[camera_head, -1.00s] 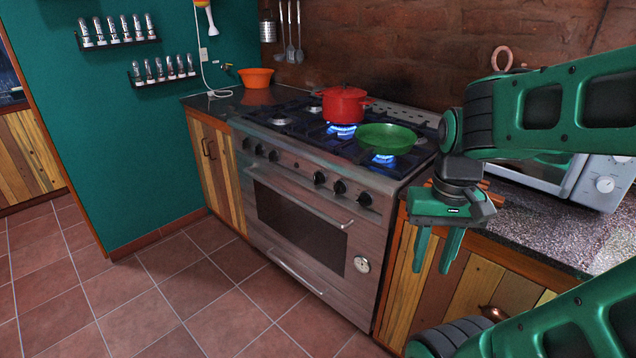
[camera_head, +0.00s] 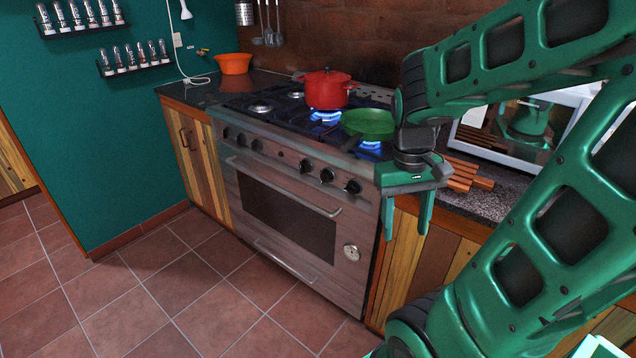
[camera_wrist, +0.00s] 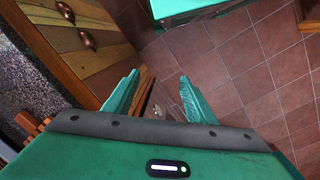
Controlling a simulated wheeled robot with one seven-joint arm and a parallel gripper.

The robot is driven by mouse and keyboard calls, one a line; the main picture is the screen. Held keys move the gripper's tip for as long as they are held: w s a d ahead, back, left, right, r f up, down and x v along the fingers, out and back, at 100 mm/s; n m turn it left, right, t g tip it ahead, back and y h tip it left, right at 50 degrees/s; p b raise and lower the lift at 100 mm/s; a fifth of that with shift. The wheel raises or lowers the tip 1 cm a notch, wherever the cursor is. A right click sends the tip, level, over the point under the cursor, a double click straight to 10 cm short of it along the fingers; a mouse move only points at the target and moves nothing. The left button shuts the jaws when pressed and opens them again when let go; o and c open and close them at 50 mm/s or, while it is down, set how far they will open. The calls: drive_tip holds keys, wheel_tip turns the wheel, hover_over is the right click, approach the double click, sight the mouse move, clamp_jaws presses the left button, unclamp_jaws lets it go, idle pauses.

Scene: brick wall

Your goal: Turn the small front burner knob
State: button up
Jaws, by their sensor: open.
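The stove (camera_head: 280,209) stands against the brick wall with a row of black knobs along its front panel. The left group includes a knob (camera_head: 256,145); the right group has a left knob (camera_head: 305,166), a middle knob (camera_head: 327,175) and a right knob (camera_head: 353,187). I cannot tell which is the small front burner's. My gripper (camera_head: 407,215) is open and empty, pointing down just right of the stove's front corner, near the right knob but apart from it. Its two fingers also show spread in the wrist view (camera_wrist: 158,78); no knob is clear there.
A red pot (camera_head: 325,90) and a green pan (camera_head: 368,124) sit over blue flames. Wooden sticks (camera_head: 468,174) and a microwave (camera_head: 500,133) are on the right counter. The tiled floor (camera_head: 210,290) before the stove is clear.

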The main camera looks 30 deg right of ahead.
drive_tip(key=w+d+f+n+g+h, duration=0.1)
drive_tip(key=w+d+f+n+h, duration=0.1)
drive_tip(key=w+f+n, duration=0.3)
drive_tip(key=w+d+f+g+h, duration=0.1)
drive_tip(key=w+d+f+h, duration=0.1)
drive_tip(key=w, duration=0.5)
drive_tip(key=n+t+h, duration=0.9)
drive_tip(key=n+h, duration=0.3)
drive_tip(key=n, duration=0.7)
approach(322, 179)
drive_tip(key=x, duration=0.9)
drive_tip(key=shift+s+r, duration=0.1)
drive_tip(key=c, duration=1)
